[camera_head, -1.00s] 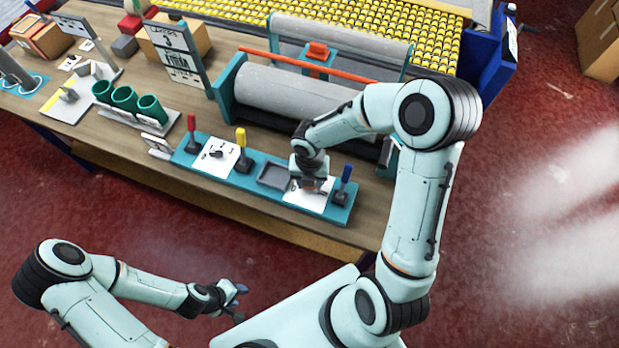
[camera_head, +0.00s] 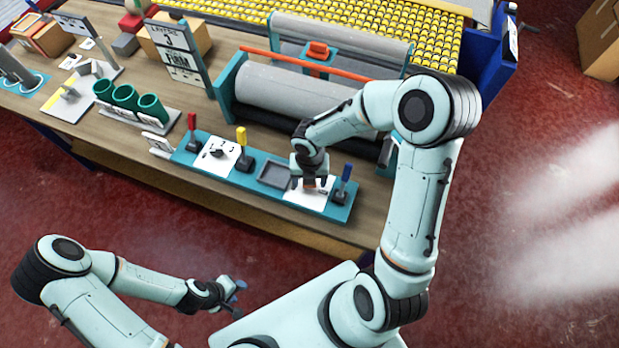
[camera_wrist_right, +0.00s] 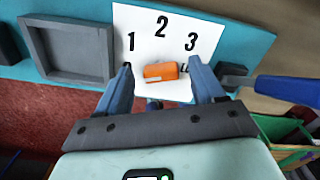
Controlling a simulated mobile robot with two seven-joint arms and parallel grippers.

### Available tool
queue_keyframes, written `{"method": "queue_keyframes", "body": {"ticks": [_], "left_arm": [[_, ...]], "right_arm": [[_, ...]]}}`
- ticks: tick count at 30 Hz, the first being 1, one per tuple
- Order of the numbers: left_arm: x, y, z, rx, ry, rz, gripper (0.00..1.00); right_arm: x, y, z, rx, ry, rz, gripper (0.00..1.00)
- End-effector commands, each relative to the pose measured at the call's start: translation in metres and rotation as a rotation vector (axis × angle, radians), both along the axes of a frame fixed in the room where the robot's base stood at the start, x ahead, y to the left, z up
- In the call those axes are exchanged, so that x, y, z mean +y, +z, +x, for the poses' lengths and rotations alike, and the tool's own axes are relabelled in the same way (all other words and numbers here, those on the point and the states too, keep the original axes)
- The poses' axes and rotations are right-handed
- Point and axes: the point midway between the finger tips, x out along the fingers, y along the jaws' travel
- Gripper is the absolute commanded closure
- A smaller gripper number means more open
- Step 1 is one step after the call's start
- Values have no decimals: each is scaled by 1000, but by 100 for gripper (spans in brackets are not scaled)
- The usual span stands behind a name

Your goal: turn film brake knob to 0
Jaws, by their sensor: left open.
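An orange knob (camera_wrist_right: 160,72) sits on a white plate (camera_wrist_right: 150,22) printed with 1, 2 and 3; part of the print beside it is hidden. The knob lies crosswise, with a pale stripe along its lower left edge. My right gripper (camera_wrist_right: 160,70) is open, its fingers on either side of the knob with visible gaps. In the head view the plate (camera_head: 297,195) is on the teal panel, under my right gripper (camera_head: 312,185). A second white dial plate with a dark knob (camera_head: 217,152) is further left. My left gripper (camera_head: 238,294) is open and empty, off the bench.
A blue lever (camera_head: 345,176) stands close to the right of my right gripper. A grey tray (camera_head: 274,175) is to its left, then a yellow lever (camera_head: 241,140) and a red lever (camera_head: 192,125). A grey roller (camera_head: 285,92) lies behind. Green cups (camera_head: 127,97) stand further left.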

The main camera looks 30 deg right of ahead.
Motion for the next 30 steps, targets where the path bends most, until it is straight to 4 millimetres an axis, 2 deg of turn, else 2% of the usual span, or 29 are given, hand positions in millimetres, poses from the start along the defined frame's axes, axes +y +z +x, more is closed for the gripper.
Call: {"method": "queue_keyframes", "body": {"ticks": [4, 7, 21, 25, 30], "left_arm": [[0, 0, -1, 1, 0, 0, 57], [0, -1, -2, 2, 0, 0, 57], [0, -2, -3, 3, 0, 0, 57], [0, -2, -3, 3, 0, 0, 57], [0, -2, -3, 3, 0, 0, 57]], "right_arm": [[0, 2, -1, 1, -2, 0, 32], [-1, 12, 0, -2, -3, -1, 32], [0, 110, 0, -4, -1, 0, 32], [0, 126, 0, -2, -1, 0, 32], [0, 134, 0, -1, 1, 0, 32]]}}
